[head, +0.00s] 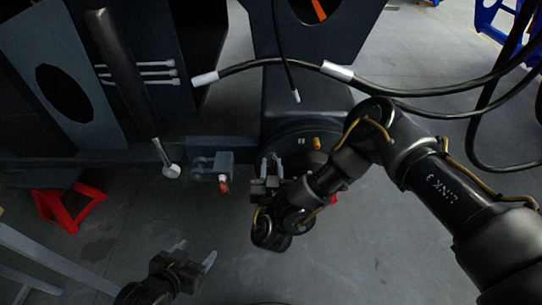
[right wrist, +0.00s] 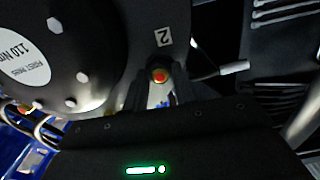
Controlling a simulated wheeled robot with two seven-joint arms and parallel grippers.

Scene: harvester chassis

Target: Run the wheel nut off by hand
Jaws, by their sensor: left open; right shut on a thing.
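The wheel hub (head: 290,133) is a dark round part at the centre of the head view. In the right wrist view the hub (right wrist: 95,25) shows a white torque label and several grey bolt heads. My right gripper (head: 272,162) reaches the hub's left side. The fingers hide the nut's sides. A yellow nut (head: 317,143) sits on the hub to the right. My left gripper (head: 194,256) is open and empty, low and away from the hub.
A grey bracket with a red-tipped part (head: 223,184) stands left of the hub. Dark hoses (head: 430,92) cross above my right arm. A red stand (head: 68,205) is on the floor at left. The floor around my left gripper is clear.

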